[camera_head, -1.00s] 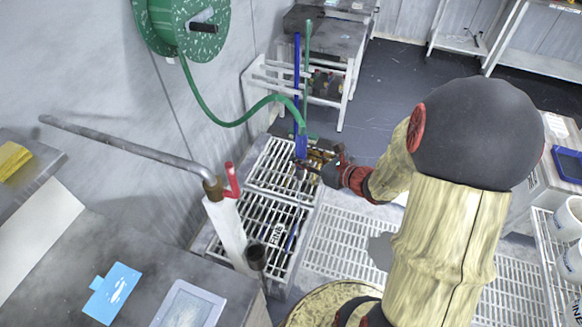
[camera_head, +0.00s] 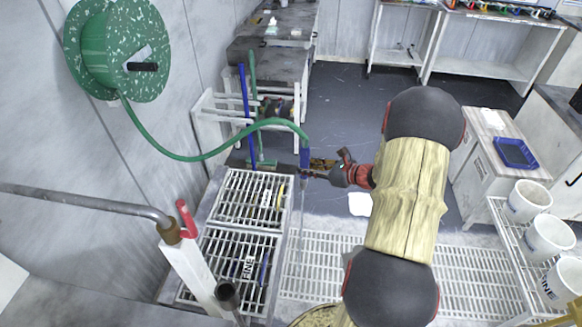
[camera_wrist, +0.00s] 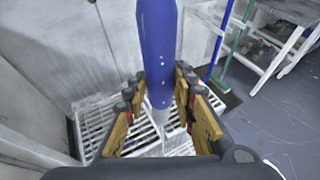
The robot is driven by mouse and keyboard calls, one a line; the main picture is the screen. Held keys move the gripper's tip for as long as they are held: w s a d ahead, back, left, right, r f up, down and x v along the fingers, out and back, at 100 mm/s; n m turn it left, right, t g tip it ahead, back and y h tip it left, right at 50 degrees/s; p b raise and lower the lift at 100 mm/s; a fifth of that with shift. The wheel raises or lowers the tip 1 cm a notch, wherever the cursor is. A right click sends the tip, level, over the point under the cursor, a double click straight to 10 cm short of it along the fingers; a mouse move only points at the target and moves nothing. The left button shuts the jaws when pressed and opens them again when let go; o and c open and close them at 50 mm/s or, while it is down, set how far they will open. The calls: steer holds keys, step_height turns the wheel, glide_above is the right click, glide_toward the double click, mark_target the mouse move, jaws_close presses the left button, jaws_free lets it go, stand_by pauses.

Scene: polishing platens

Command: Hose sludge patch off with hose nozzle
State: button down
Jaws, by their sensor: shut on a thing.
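The hose nozzle (camera_head: 305,158) is blue and hangs roughly upright at the end of the green hose (camera_head: 205,155). My gripper (camera_head: 313,166) is shut on it, over the far end of the slatted racks. In the wrist view the nozzle (camera_wrist: 157,45) passes between the yellow-brown finger pads of my gripper (camera_wrist: 160,88). A thin pale streak runs down from the nozzle's lower end; I cannot tell whether it is water. I cannot make out a sludge patch now; my arm covers part of the floor grating.
White slatted racks (camera_head: 248,198) stand by the left wall, under the hose reel (camera_head: 125,50). A pipe with a red lever (camera_head: 187,218) is near left. A white sheet (camera_head: 360,204) lies on the floor. White buckets (camera_head: 527,200) stand right. The dark floor behind is open.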

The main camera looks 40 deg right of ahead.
steer(key=s+d+f+b, duration=0.1)
steer(key=s+d+f, duration=0.2)
steer(key=s+d, duration=0.5)
steer(key=s+d+f+b, duration=0.1)
steer(key=s+d+f, duration=0.2)
steer(key=s+d, duration=0.5)
steer(key=s+d+f+b, duration=0.1)
steer(key=s+d+f, duration=0.3)
steer(key=s+d, duration=0.4)
steer(key=d, duration=0.7)
steer(key=shift+s, duration=0.4)
